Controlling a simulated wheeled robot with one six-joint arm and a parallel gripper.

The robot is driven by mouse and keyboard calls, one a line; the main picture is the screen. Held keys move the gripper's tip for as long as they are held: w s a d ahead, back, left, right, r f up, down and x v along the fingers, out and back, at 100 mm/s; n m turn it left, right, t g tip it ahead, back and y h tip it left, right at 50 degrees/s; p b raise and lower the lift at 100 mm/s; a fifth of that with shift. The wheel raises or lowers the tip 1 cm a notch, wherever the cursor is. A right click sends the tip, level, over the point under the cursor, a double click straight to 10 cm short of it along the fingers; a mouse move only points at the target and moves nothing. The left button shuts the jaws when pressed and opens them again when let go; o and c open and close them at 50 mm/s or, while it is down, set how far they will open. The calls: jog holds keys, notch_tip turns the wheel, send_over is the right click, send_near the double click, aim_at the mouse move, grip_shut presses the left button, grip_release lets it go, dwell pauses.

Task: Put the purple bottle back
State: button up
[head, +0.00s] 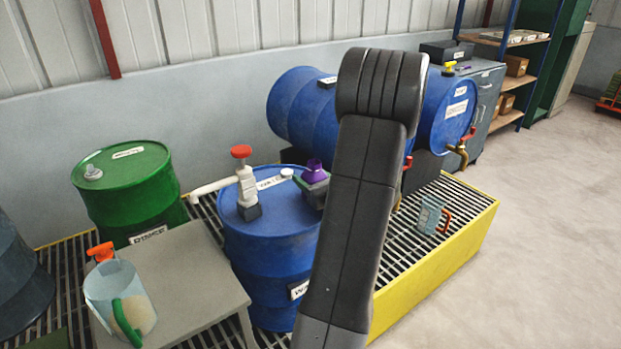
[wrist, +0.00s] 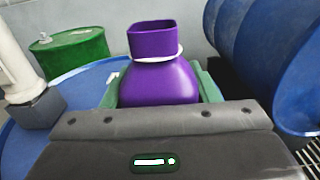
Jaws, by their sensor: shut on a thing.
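The purple bottle (head: 314,168) shows at the top of the upright blue drum (head: 265,235) in the head view, partly hidden by my gripper and arm. In the wrist view the bottle (wrist: 158,82) stands upright, with a square open mouth and a white ring at its neck. My gripper (wrist: 160,94) is shut on its body, a green finger on each side. The bottle's base is hidden, so I cannot tell whether it touches the drum top.
A hand pump with a red knob (head: 241,153) stands on the drum left of the bottle. A grey table (head: 190,275) holds a clear jug (head: 118,290). A green drum (head: 125,190) is behind. Blue drums (head: 300,100) lie on their sides at right. A cup (head: 430,215) sits on the yellow-edged grate (head: 440,255).

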jog(key=o, duration=1.2)
jog(key=shift+r+p, duration=0.25)
jog(key=shift+p, duration=0.1)
jog(key=v, duration=1.2)
jog(key=shift+f, duration=0.1)
